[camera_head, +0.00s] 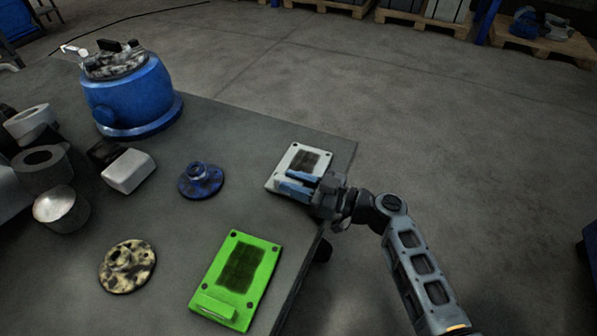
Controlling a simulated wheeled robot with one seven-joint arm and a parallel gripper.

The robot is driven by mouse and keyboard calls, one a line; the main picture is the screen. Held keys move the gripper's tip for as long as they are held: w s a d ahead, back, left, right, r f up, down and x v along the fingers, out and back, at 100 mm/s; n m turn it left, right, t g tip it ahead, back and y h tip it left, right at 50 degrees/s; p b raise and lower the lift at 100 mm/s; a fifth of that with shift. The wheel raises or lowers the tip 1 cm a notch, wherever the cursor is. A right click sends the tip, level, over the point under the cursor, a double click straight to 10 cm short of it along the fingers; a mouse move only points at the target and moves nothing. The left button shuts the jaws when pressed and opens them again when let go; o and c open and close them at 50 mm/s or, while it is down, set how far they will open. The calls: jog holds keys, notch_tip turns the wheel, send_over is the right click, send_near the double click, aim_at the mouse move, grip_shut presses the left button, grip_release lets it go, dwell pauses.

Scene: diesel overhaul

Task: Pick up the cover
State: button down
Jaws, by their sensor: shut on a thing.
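A white rectangular cover (291,158) with a dark panel and corner holes is at the right edge of the grey table. My gripper (297,182) is at the cover's near end, with its blue fingers shut on it. The fingers and wrist hide the part being held. The cover looks flat and level; whether it touches the table I cannot tell. A green cover-like plate (262,290) of similar shape, with a raised bar at its near end, lies on the table (205,265) closer to the front.
A blue flanged disc (201,180) and a speckled disc (127,266) lie left of the plates. A blue housing (130,95), a white block (128,171) and several metal cylinders (42,168) stand farther left. Open floor (420,120) lies right of the table; pallets are at the back.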

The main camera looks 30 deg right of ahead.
jog(key=shift+r, duration=0.1)
dwell(0.3)
notch_tip(320, 180, up, 10)
jog(key=shift+f, duration=0.1)
dwell(0.4)
